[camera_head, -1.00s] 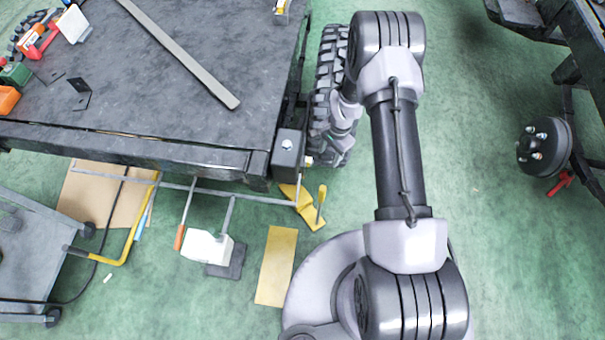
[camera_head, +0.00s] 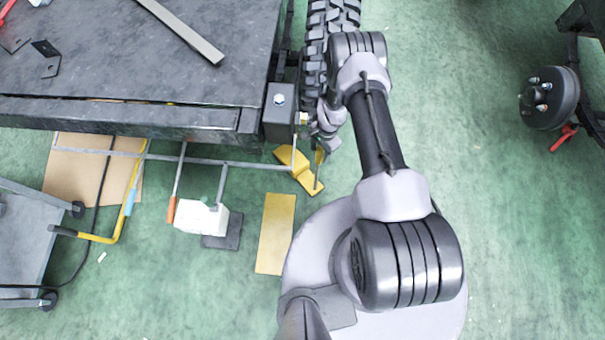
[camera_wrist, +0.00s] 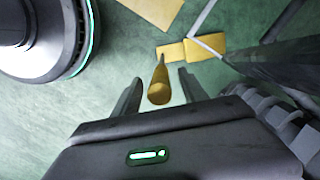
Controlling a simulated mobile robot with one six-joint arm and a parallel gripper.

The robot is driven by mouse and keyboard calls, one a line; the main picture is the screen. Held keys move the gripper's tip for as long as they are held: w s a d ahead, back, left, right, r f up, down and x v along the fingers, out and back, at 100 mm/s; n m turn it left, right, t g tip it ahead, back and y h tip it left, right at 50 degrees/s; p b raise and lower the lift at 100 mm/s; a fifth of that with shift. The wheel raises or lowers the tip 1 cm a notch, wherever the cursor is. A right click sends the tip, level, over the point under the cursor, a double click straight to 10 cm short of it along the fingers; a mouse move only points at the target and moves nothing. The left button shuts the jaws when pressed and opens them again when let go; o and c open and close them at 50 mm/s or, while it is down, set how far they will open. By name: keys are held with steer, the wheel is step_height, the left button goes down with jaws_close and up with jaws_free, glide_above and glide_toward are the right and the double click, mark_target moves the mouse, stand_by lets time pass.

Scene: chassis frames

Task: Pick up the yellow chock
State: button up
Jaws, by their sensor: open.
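The yellow chock (camera_head: 302,172) lies on the green floor beside the tyre, below the bench corner, with an upright yellow handle. In the wrist view the chock's flat yellow base (camera_wrist: 198,50) lies beyond the fingers, and its round-ended handle (camera_wrist: 158,92) points towards the camera. In the wrist view my gripper (camera_wrist: 159,80) is open, with one finger on each side of the handle and a gap to both. I cannot tell how deep the handle sits between them.
A treaded tyre (camera_head: 312,65) and a dark bench (camera_head: 120,70) stand close to the chock. A thin grey bar (camera_head: 255,165) crosses over its base. A yellow panel (camera_head: 275,235), a white block (camera_head: 200,218) and a yellow-handled bar (camera_head: 120,225) lie nearby.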

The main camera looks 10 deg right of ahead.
steer(key=shift+f, duration=0.25)
jaws_close()
steer(key=shift+w+r, duration=0.1)
stand_by(1.1)
